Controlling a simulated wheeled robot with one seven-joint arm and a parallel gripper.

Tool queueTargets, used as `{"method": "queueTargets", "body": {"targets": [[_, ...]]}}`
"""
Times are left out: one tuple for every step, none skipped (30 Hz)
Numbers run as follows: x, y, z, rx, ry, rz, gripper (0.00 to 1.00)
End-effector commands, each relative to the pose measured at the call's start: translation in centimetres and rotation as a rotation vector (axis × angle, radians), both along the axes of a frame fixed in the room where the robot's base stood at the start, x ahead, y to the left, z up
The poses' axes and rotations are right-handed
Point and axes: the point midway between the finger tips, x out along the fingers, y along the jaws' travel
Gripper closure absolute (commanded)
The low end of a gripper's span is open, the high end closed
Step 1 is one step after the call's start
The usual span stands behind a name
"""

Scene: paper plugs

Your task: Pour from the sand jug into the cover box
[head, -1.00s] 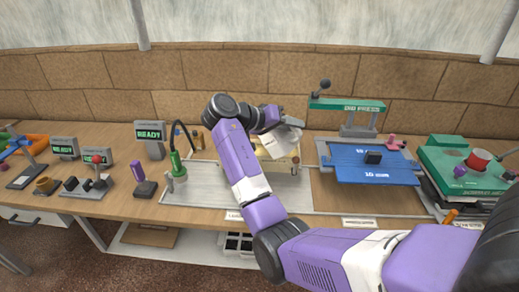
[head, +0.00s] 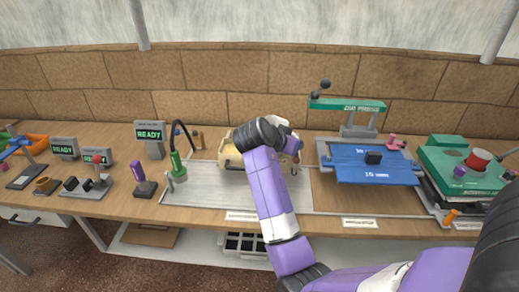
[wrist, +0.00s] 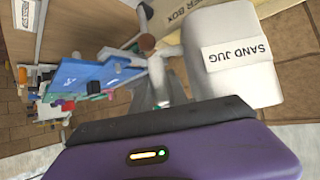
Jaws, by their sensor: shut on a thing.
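The cover box (head: 229,155) is a cream box at the back middle of the bench in the head view, partly hidden by my arm. Its labelled side (wrist: 188,14) shows at the top of the wrist view. The sand jug (wrist: 235,85) is white with a "SAND JUG" label and fills the right of the wrist view, close to the box. My gripper (wrist: 165,88) is shut on the jug at its handle side. In the head view my arm hides most of the jug and the grip. Its mouth and any sand cannot be seen.
A die press with a blue platform (head: 375,165) stands to the right. A grey tray (head: 205,190) is clear at the front. A green machine with a red cup (head: 478,158) is at the far right.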

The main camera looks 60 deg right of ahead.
Motion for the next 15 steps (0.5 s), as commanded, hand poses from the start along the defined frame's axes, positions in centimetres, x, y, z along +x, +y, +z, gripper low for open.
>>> {"method": "queueTargets", "body": {"targets": [[0.0,0.0,0.1,-0.001,0.000,0.000,1.00],[0.0,0.0,0.1,-0.001,0.001,-0.001,1.00],[0.0,0.0,0.3,-0.001,0.001,-0.001,1.00],[0.0,0.0,0.4,-0.001,0.001,-0.001,1.00],[0.0,0.0,0.6,-0.001,0.002,0.000,1.00],[0.0,0.0,0.9,-0.001,0.002,0.000,1.00],[0.0,0.0,1.2,-0.001,0.002,0.000,1.00],[0.0,0.0,1.5,-0.001,0.002,0.000,1.00],[0.0,0.0,1.9,-0.001,0.002,0.000,1.00],[0.0,0.0,2.2,-0.001,0.002,0.000,1.00],[0.0,0.0,2.4,-0.001,0.002,0.000,1.00],[0.0,0.0,2.8,-0.001,0.002,0.000,1.00],[0.0,0.0,3.1,-0.001,0.002,0.000,1.00],[0.0,0.0,3.4,-0.001,0.002,0.000,1.00],[0.0,0.0,3.7,-0.001,0.002,0.000,1.00]]}}
